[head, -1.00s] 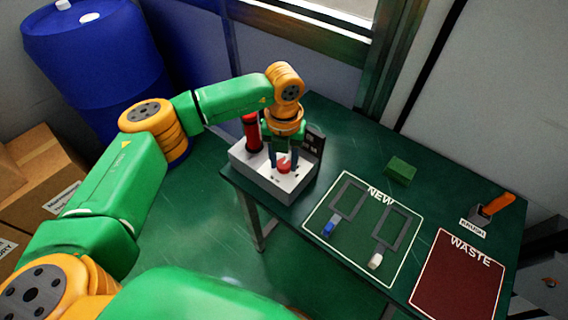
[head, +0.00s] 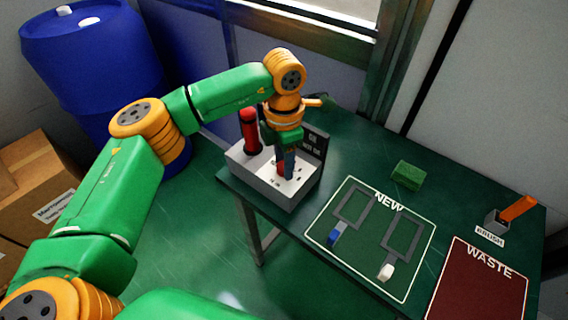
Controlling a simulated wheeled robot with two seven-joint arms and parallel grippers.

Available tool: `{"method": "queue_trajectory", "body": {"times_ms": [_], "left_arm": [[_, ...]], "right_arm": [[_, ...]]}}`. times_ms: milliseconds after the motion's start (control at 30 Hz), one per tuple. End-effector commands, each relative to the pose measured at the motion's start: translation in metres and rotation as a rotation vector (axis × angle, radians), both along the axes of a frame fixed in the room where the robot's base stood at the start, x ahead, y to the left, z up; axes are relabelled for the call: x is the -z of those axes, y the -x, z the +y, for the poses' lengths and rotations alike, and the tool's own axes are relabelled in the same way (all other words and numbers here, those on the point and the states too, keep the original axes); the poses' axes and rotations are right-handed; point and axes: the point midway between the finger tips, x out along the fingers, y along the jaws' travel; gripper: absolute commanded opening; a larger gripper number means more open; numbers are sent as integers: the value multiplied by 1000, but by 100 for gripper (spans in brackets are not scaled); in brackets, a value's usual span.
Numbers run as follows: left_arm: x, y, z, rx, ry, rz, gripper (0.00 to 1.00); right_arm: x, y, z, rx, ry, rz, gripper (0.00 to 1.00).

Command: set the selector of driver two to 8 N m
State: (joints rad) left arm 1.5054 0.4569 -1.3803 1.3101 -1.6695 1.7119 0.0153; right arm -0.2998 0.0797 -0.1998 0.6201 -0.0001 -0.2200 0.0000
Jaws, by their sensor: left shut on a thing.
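A light grey box (head: 258,181) stands on the left end of the green table, with small dark marks on its top. A red knob (head: 281,168) on the box is mostly hidden behind the fingers. My left gripper (head: 285,172) points down over the box, its dark fingers shut on the red knob. A red upright cylinder (head: 250,130) with a dark base stands at the back left of the box. A dark sign with white lettering (head: 314,143) stands at the box's back right. No driver number or torque value can be read. My right gripper is not in view.
A mat marked NEW (head: 352,260) holds two grey frames, a blue-ended piece (head: 334,236) and a white-ended piece (head: 386,272). A green block (head: 408,175), an orange-handled brush in a holder (head: 497,222) and a red WASTE mat (head: 475,295) lie further right.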

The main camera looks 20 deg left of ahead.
Motion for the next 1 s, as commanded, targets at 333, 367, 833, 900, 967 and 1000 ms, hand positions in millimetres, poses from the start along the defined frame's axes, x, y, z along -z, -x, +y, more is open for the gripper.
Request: {"method": "queue_trajectory", "body": {"times_ms": [333, 367, 833, 900, 967, 1000], "left_arm": [[-1, -2, 0, 294, 1, -6, 0], [-1, -2, 0, 316, 1, -6, 0], [-2, -2, 0, 525, 1, -6, 0], [-2, -2, 0, 535, 2, -6, 0], [-2, -2, 0, 542, 2, -6, 0], [-2, -2, 0, 545, 2, -6, 0]], "right_arm": [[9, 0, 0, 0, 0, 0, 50], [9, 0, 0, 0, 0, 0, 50], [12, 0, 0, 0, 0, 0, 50], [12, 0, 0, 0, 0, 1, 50], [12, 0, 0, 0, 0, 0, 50], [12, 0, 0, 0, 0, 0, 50]]}}
